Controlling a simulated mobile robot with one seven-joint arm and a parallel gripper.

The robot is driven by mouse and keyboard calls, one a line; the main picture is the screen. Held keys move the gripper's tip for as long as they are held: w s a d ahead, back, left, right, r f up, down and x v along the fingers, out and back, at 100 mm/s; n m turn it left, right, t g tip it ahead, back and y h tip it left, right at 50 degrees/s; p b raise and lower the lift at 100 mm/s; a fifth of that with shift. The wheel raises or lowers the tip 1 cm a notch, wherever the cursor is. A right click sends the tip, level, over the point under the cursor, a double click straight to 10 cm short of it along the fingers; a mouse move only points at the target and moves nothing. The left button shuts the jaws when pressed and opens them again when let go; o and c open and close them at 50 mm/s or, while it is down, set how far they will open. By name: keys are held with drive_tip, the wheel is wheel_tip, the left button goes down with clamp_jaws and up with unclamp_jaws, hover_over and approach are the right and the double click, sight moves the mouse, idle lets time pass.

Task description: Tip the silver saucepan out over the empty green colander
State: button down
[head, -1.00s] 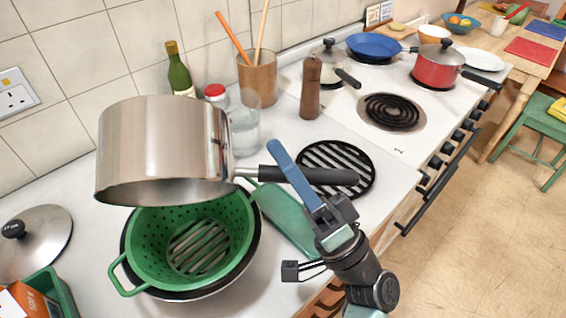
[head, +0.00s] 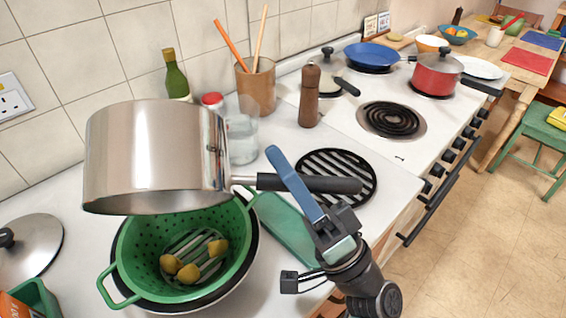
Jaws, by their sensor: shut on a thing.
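The silver saucepan (head: 155,155) hangs in the air above the back of the green colander (head: 130,255). Its outer side faces me and its inside is hidden. My gripper (head: 290,182) is shut on its black handle (head: 335,185), to the right of the pan. The colander sits in a dark-rimmed round vessel on the counter. Several yellow-brown lumps, perhaps potatoes (head: 188,272), lie in the bottom of the colander. The pan hides part of the colander's back rim.
A glass jar (head: 242,138), a red-lidded jar and a green bottle (head: 176,77) stand behind the pan. A pepper mill (head: 310,97) and a black trivet (head: 345,170) are to the right. A pan lid (head: 30,248) lies at left.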

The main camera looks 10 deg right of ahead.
drive_tip(key=shift+r, duration=0.15)
drive_tip(key=shift+r+p, duration=0.85)
drive_tip(key=shift+r, duration=1.1)
